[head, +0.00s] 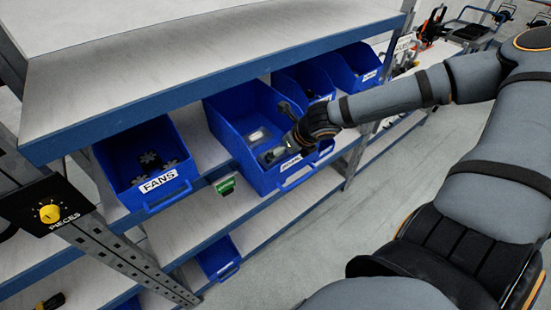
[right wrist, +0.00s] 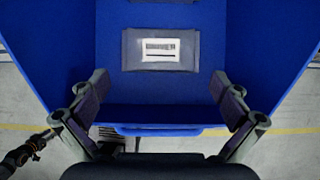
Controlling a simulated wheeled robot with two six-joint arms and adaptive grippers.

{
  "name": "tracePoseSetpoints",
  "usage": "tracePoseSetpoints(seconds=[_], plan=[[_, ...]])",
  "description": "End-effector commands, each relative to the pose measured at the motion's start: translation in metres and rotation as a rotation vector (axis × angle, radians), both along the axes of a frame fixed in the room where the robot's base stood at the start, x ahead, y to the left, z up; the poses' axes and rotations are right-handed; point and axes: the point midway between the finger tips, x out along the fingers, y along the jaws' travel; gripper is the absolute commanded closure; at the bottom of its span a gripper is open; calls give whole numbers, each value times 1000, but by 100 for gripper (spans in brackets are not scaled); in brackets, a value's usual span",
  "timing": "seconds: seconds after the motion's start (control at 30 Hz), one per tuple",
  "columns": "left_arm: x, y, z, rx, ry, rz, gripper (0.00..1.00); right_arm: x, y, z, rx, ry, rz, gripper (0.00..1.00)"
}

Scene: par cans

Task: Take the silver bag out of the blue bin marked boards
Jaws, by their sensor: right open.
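The blue bin (head: 225,128) stands on the middle shelf. Its white front label (head: 291,163) is partly hidden by my right gripper, so I cannot read it fully. In the right wrist view a flat grey-silver bag (right wrist: 131,58) with a white printed label lies on the bin floor. The edge of another grey item (right wrist: 165,1) shows at the top. In the head view pale, shiny items (head: 256,135) show inside the bin. My right gripper (head: 283,149) is open over the bin's front part; its fingers (right wrist: 158,92) are apart and empty, nearer the front wall than the bag.
A blue bin marked FANS (head: 158,205) with dark fans stands to the left. More blue bins (head: 357,68) stand to the right. The upper shelf (head: 180,60) overhangs the bins' rear.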

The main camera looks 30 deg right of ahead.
Motion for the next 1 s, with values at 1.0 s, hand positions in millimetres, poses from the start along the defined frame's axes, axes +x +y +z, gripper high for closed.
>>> tracePoseSetpoints(seconds=[1.0], plan=[[-1, 0, -46, 0, 2, 0, 60, 30, 2, -38, 0, 1, 1, 39]])
